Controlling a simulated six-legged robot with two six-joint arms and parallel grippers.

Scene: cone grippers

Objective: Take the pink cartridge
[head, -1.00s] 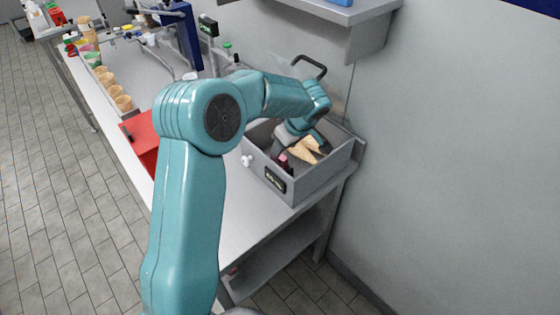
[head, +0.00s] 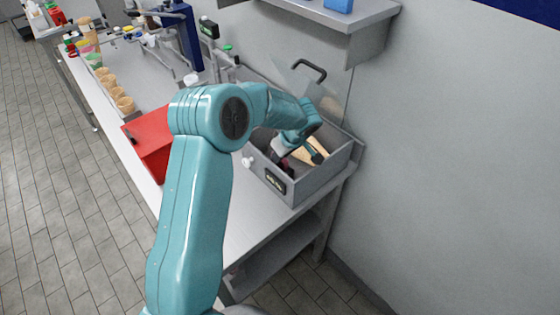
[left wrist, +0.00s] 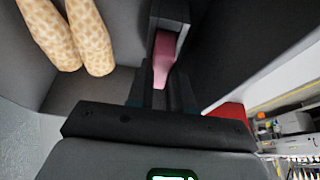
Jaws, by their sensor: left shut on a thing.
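The pink cartridge (left wrist: 163,60) shows in the left wrist view between the dark fingers of my left gripper (left wrist: 167,45), which is shut on it. In the head view my left gripper (head: 302,148) is down inside the grey open-topped box (head: 312,186) on the counter. Its wrist and fingers hide most of the cartridge there. Two tan waffle cones (left wrist: 88,36) lie in the box beside the gripper. They also show in the head view (head: 317,145), partly covered by the gripper. My right gripper is not in view.
The box walls stand close around the gripper, with a raised clear lid and dark handle (head: 310,70) behind. A red box (head: 148,145) stands left on the counter (head: 245,215). Several cups (head: 116,93) line the counter's left edge. A wall shelf (head: 350,14) hangs above.

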